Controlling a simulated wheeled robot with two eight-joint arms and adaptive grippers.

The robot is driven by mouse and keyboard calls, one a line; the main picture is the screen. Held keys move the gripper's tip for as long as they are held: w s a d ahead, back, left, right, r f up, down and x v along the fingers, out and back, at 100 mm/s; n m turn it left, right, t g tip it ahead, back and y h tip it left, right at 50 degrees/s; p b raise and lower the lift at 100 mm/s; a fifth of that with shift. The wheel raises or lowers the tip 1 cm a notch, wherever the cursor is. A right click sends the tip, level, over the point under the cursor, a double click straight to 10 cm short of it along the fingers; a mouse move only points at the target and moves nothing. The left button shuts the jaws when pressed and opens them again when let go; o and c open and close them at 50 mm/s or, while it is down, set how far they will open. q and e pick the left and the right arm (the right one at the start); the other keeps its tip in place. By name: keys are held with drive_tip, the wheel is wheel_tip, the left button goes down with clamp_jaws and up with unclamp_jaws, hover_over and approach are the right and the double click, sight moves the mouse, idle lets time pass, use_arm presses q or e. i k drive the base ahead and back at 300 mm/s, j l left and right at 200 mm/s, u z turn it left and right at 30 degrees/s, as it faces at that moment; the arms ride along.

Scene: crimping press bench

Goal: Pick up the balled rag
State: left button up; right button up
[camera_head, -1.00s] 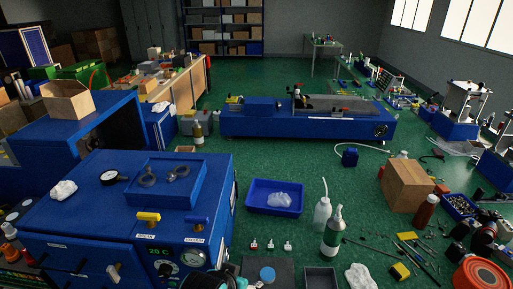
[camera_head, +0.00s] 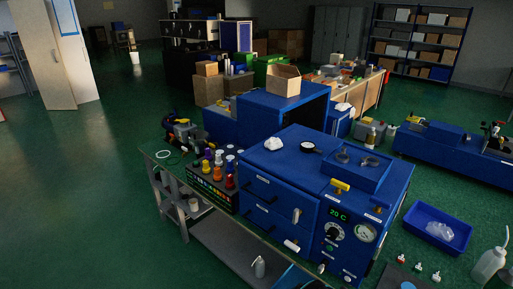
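A white balled rag (camera_head: 273,143) lies crumpled on top of the blue oven-like cabinet (camera_head: 300,165), near its back left edge. It sits left of a round black-rimmed gauge (camera_head: 311,147) and apart from it. No gripper shows clearly in the head view, so neither is seen near the rag. Another small white crumpled thing (camera_head: 343,107) lies farther back, but I cannot tell what it is.
A blue tray (camera_head: 368,169) with metal rings stands on the cabinet, right of the gauge. Several coloured bottles (camera_head: 217,172) stand to its left. A blue bin (camera_head: 415,216) holds a crumpled clear bag. Open green floor (camera_head: 90,190) lies at left.

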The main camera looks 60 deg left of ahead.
sight(274, 143)
drive_tip(key=u, duration=0.5)
drive_tip(key=l+u, duration=0.15)
drive_tip(key=u, duration=0.8)
drive_tip(key=l+u, duration=0.15)
drive_tip(key=u, duration=0.3)
drive_tip(key=i+l+u, duration=0.2)
drive_tip(key=i+l, duration=0.2)
drive_tip(key=l, duration=0.2)
drive_tip(key=k, duration=0.5)
drive_tip(key=j+z, duration=0.1)
drive_tip(key=z, duration=0.35)
drive_tip(key=i+j+z, duration=0.1)
drive_tip(key=z, duration=0.3)
drive_tip(key=j+z, duration=0.2)
drive_tip(key=z, duration=0.25)
